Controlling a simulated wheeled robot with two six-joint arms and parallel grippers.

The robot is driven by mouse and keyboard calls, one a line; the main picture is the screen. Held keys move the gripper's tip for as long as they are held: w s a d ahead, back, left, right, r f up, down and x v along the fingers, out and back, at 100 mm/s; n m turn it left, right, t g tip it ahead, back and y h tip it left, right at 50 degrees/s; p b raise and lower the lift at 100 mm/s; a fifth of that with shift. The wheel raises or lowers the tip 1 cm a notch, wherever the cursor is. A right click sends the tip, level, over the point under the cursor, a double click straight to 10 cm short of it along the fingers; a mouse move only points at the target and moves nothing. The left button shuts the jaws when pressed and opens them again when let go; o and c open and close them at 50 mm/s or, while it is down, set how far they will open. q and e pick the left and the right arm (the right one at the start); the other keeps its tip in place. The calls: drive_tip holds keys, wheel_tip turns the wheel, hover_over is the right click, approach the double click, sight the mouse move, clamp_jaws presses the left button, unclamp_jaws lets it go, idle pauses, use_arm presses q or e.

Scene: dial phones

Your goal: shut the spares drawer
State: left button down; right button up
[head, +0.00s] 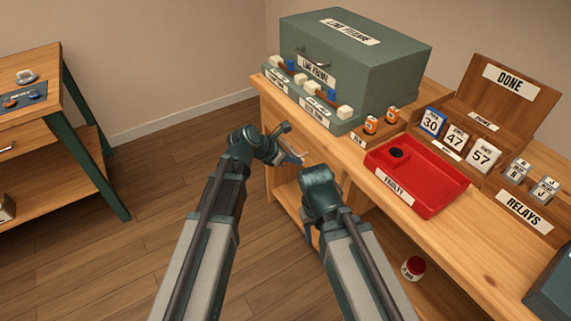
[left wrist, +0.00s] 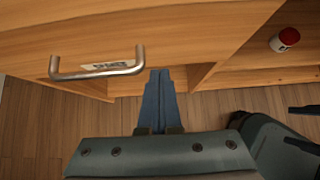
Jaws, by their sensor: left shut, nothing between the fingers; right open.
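The spares drawer shows in the left wrist view as a wooden front (left wrist: 180,55) with a metal bar handle (left wrist: 97,71) and a small label (left wrist: 104,64). I cannot tell how far it stands out. In the left wrist view my right gripper (left wrist: 303,126) is open and empty, off to the right, clear of the drawer.
The workbench (head: 490,255) carries a green cabinet (head: 390,60), a red tray (head: 440,195), number cards (head: 455,138) and a relays box (head: 520,212). A red-lidded jar (head: 413,267) stands on its lower shelf. Another table (head: 45,115) is at left, with open floor between.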

sight(313, 148)
use_arm(q)
drive_tip(key=shift+w+d+r, duration=0.1)
drive_tip(key=shift+w+d, duration=0.75)
drive_tip(key=shift+d, duration=0.2)
drive_tip(key=shift+w+d, duration=0.3)
drive_tip(key=shift+d, duration=0.25)
drive_tip(key=w+d, duration=0.2)
drive_tip(key=d, duration=0.1)
drive_tip(key=shift+w+d, duration=0.25)
drive_tip(key=shift+w, duration=0.1)
